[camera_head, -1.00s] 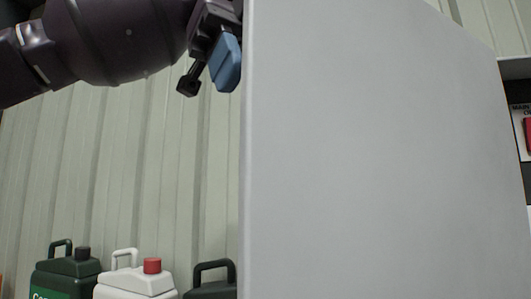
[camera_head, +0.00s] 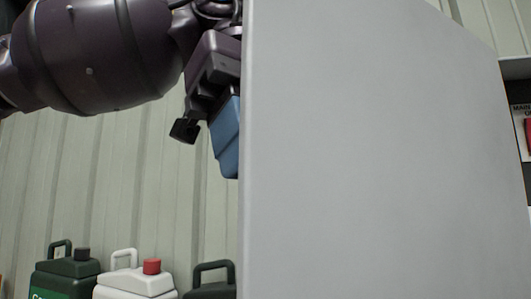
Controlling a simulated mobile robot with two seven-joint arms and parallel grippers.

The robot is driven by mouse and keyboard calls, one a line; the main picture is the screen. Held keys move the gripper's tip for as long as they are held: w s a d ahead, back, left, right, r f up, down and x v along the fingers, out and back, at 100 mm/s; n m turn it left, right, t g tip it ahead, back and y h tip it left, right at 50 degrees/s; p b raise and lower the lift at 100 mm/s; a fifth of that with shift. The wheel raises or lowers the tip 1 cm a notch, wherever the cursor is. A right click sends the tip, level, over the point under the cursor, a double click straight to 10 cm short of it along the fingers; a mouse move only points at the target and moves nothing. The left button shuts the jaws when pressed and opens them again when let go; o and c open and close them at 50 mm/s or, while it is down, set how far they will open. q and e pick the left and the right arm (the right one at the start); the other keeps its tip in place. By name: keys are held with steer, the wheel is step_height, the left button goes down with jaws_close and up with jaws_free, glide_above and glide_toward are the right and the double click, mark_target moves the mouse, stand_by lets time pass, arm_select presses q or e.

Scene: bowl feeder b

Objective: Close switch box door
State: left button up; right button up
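The switch box door (camera_head: 385,160) is a large flat grey panel that fills the middle and right of the head view. Its left edge runs straight down the picture. My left gripper (camera_head: 226,150) is at the upper part of that left edge, pointing down. A blue finger and a small black part beside it show. The rest of the gripper is hidden behind the door, so I cannot tell whether it is open or whether it touches the door. My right gripper is not in view.
Part of a dark box with a red switch (camera_head: 528,137) and a label shows at the far right. A green can (camera_head: 65,277), a white can with a red cap (camera_head: 135,283) and a dark can (camera_head: 212,287) stand at lower left. A corrugated wall (camera_head: 110,190) is behind.

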arm_select(q)
steer(key=shift+s+f, duration=0.1)
steer(key=shift+f, duration=0.25)
steer(key=shift+d, duration=0.1)
jaws_close()
steer(key=shift+s, duration=0.1)
